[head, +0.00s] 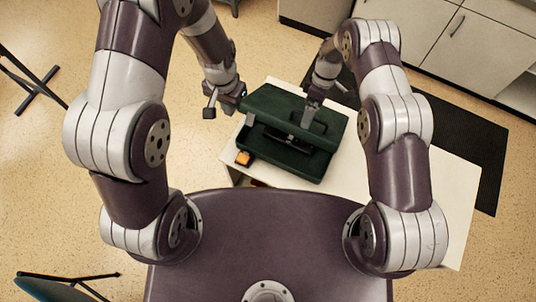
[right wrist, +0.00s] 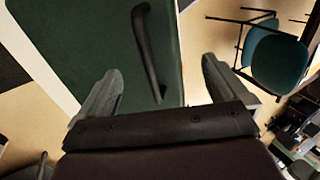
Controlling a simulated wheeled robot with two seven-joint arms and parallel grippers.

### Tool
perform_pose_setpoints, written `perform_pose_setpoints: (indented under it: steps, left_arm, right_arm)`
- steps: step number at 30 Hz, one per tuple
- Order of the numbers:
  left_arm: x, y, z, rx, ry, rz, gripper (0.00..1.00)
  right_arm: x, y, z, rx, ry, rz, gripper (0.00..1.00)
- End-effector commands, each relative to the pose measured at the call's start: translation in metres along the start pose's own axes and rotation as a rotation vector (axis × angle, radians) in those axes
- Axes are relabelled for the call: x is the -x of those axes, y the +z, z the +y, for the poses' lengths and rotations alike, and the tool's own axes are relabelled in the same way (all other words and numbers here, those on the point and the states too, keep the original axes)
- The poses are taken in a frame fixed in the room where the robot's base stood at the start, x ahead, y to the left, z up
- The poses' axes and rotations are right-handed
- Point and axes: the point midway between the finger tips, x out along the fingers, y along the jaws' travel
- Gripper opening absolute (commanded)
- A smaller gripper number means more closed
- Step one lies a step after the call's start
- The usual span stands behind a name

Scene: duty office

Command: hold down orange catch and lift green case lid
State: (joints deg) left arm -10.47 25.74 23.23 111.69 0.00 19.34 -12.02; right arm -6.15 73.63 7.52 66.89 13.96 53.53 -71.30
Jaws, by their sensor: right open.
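The green case (head: 270,160) sits on the white table. Its green lid (head: 275,103) looks raised, with a dark gap between lid and base in the head view. The orange catch (head: 243,158) is at the case's near left corner. My left gripper (head: 226,104) appears open and empty beyond the case's left end, apart from the catch. My right gripper (head: 308,117) is over the lid. In the right wrist view my right gripper (right wrist: 162,88) is open, with the lid's green surface (right wrist: 90,40) and a black handle (right wrist: 150,50) ahead of it. The handle is not gripped.
The white table (head: 420,190) is bare to the right of the case. A dark mat (head: 470,140) lies on the floor beyond it. Cabinets (head: 460,35) stand at the back right. A teal chair (right wrist: 275,60) shows in the right wrist view.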

Motion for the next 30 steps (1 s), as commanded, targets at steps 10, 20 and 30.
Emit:
perform_pose_setpoints:
  steps: [10, 20, 30]
  left_arm:
    - [0.011, 0.000, 0.000, 0.000, 0.000, 0.000, 0.00]
    - [0.011, 0.000, 0.000, 0.000, 0.000, 0.000, 0.00]
    - [0.012, 0.000, 0.000, 0.000, 0.000, 0.000, 0.00]
  right_arm:
    - [0.017, 0.000, -0.024, 0.000, -0.001, 0.000, 1.00]
    - [0.025, 0.000, -0.036, 0.000, -0.001, 0.000, 1.00]
    - [0.040, -0.003, -0.040, 0.000, 0.002, 0.002, 1.00]
